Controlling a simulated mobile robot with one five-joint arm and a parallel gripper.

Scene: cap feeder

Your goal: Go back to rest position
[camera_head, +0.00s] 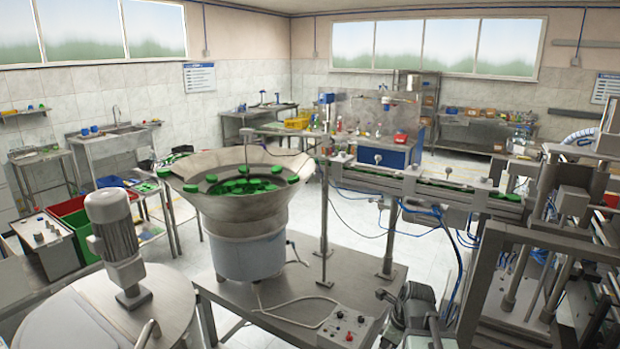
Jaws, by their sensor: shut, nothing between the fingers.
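The cap feeder is a wide metal bowl (240,211) on a pale cylindrical base (247,256), standing on a grey metal table (222,291). Several green caps (250,186) lie inside the bowl and on its rim. A conveyor rail (405,185) runs from behind the bowl to the right, with green caps in its track.
A round steel tank with a motor (118,240) stands at the front left. Metal machine framing (510,265) fills the right. A control box (346,328) and loose cables lie on the table's front. Red and green bins (72,211) stand at left. Some open floor (345,225) shows behind the table.

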